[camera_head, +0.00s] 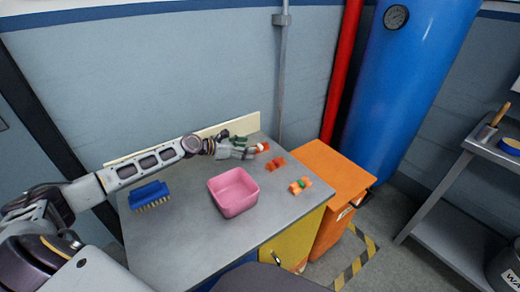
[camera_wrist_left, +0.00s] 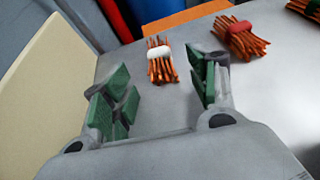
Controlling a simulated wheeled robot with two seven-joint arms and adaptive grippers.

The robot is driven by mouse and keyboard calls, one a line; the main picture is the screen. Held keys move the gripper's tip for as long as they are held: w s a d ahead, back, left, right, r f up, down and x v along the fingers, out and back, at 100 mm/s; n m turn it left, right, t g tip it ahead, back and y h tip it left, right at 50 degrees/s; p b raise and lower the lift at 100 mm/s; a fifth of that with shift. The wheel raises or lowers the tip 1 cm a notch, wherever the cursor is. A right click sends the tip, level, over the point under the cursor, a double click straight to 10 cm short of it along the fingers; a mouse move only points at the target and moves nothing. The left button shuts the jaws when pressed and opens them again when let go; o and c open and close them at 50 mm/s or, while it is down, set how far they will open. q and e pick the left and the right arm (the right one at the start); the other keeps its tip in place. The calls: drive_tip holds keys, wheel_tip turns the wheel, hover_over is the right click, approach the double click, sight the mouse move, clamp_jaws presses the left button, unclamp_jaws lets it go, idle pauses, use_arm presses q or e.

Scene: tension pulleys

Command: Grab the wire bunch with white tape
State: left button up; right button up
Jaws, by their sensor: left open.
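The wire bunch with white tape (camera_head: 262,147) lies at the back of the grey table in the head view. It is a bundle of orange-brown wires with a white band, and it also shows in the left wrist view (camera_wrist_left: 160,59). My left gripper (camera_head: 246,146) reaches over the table from the left. In the left wrist view its green-padded fingers (camera_wrist_left: 160,88) are open and empty. The white-taped bunch lies ahead of the fingertips, between their directions, and is not held. My right gripper is not in view.
A bunch with red tape (camera_head: 275,164) and one with green tape (camera_head: 300,186) lie to the right. A pink bin (camera_head: 234,191) and a blue brush (camera_head: 150,195) stand nearer. A cream board (camera_head: 236,124) edges the table's back. An orange cabinet (camera_head: 332,172) stands right.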

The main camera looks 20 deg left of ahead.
use_arm(q)
drive_tip(key=shift+x, duration=0.85)
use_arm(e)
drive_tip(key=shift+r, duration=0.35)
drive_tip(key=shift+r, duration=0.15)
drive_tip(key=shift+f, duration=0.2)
use_arm(q)
drive_tip(key=c, duration=1.1)
drive_tip(key=shift+r, duration=0.2)
